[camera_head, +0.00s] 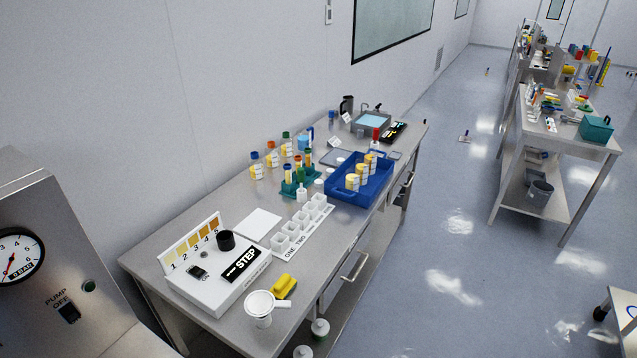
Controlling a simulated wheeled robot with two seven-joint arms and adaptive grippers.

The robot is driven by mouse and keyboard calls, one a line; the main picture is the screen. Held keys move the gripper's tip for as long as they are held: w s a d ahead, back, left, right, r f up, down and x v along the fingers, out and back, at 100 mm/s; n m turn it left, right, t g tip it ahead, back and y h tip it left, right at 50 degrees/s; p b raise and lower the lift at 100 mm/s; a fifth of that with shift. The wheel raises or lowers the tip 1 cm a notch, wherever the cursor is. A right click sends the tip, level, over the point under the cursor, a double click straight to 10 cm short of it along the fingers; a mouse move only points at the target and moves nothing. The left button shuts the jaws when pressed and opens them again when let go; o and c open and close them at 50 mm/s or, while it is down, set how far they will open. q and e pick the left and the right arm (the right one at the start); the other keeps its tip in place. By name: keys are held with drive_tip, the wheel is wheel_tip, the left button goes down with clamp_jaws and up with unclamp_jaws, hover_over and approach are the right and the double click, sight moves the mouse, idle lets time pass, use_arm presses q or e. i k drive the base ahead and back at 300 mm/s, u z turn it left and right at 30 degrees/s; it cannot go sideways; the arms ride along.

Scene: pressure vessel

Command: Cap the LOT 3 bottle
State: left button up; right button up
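Three bottles with yellow and white labels stand in a row along the back of the steel bench: one with a blue top (256,170), one with an orange top (272,158) and one with a green top (287,149). Several yellow-and-white containers (352,183) stand in a blue tray (335,192). The label writing is too small to read, so I cannot tell which is LOT 3. No loose cap can be made out for certain. Neither of my grippers is in view.
The bench (150,252) also holds a teal rack (287,188) with tubes, a white STEP device (205,290), a row of white cups (280,243), a yellow object (284,286) and a white funnel-like cup (260,304). A gauge cabinet (40,210) stands left; open floor lies right.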

sight(352, 175)
drive_tip(key=k, duration=0.5)
drive_tip(key=z, duration=0.9)
drive_tip(key=i, duration=4.5)
drive_tip(key=u, duration=0.9)
